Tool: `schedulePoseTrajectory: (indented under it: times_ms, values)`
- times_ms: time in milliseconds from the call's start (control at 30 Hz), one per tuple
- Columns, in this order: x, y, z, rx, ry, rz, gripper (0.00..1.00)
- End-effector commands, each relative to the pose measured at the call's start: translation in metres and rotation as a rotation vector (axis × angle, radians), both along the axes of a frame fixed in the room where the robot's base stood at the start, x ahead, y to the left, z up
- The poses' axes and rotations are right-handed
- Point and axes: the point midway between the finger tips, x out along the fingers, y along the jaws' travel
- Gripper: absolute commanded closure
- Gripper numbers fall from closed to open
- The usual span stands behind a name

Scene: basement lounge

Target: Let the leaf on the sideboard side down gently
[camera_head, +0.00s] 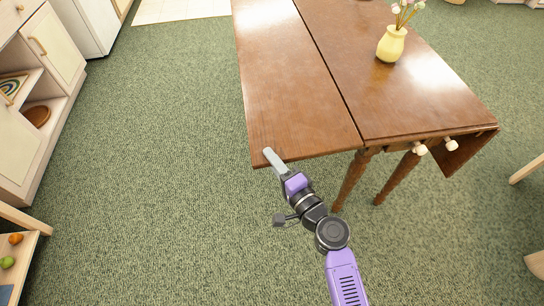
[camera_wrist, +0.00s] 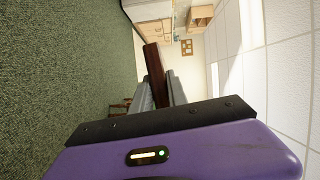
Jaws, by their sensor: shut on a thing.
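The brown wooden drop-leaf table (camera_head: 395,100) stands in the upper right of the head view. Its left leaf (camera_head: 290,90), on the side of the cream sideboard (camera_head: 40,110), is up and looks level with the top, with a dark seam between them. My gripper (camera_head: 272,158) is at the near left corner of this leaf, shut on its edge. In the wrist view the leaf (camera_wrist: 153,60) shows edge-on as a dark strip between the grey fingers (camera_wrist: 157,92). The far right leaf (camera_head: 465,150) hangs down. Two pale knobs (camera_head: 421,149) show at the table's near end.
A yellow vase (camera_head: 391,44) with flowers stands on the fixed top. The left leaf is bare. Green carpet (camera_head: 180,130) lies clear between leaf and sideboard. A low shelf with fruit (camera_head: 8,262) is at lower left, and pale wooden furniture (camera_head: 535,262) at right.

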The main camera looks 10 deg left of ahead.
Motion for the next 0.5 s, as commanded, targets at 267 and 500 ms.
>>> schedulePoseTrajectory:
  times_ms: [267, 500]
  values:
    - [0.003, -0.011, -0.062, -0.211, -0.060, -0.002, 1.00]
    - [0.009, -0.032, -0.114, -0.430, -0.122, -0.003, 1.00]
